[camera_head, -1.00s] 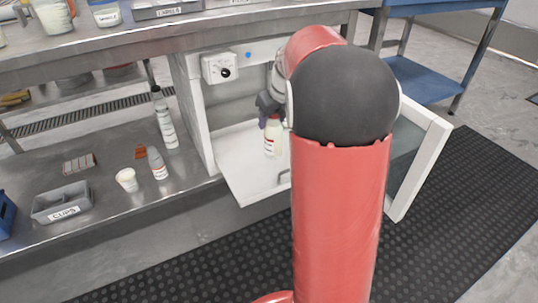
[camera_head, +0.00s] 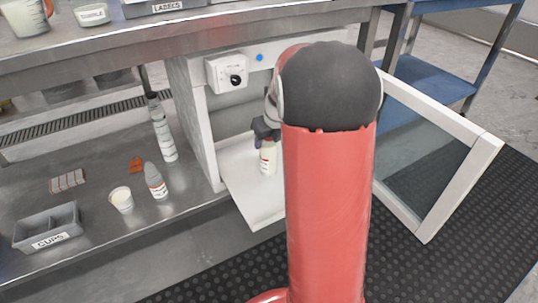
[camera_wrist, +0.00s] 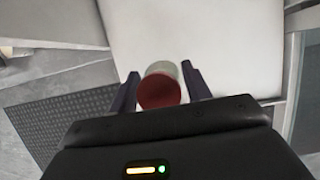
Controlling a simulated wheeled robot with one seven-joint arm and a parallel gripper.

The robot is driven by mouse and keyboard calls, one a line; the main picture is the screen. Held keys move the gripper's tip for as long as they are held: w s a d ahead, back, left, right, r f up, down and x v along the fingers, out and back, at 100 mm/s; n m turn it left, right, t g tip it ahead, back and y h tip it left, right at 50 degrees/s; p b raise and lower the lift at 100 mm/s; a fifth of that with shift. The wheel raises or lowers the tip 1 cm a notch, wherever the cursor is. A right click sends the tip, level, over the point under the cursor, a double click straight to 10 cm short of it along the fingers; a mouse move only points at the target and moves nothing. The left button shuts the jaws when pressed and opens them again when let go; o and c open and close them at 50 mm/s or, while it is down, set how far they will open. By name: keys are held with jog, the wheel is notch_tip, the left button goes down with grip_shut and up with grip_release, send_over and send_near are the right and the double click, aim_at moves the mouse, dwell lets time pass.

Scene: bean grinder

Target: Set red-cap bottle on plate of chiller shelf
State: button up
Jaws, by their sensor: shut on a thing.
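The red-cap bottle, a small pale bottle with a label, is upright in my gripper in the head view (camera_head: 268,158). In the wrist view its red cap (camera_wrist: 160,92) sits between the two dark fingers of my gripper (camera_wrist: 160,80), which is shut on it. The gripper also shows in the head view (camera_head: 264,132), partly hidden by my arm. The chiller's white shelf plate (camera_head: 245,192) lies below the bottle and also fills the upper wrist view (camera_wrist: 215,35). I cannot tell whether the bottle's base touches the plate.
The chiller's glass door (camera_head: 482,170) stands open at the right. A dial box (camera_head: 227,72) is on the chiller's front.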

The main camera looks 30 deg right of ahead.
aim_at(268, 152)
jog(key=shift+f+b, duration=0.7)
jog(key=shift+f, duration=1.8)
jog(key=o, duration=1.5)
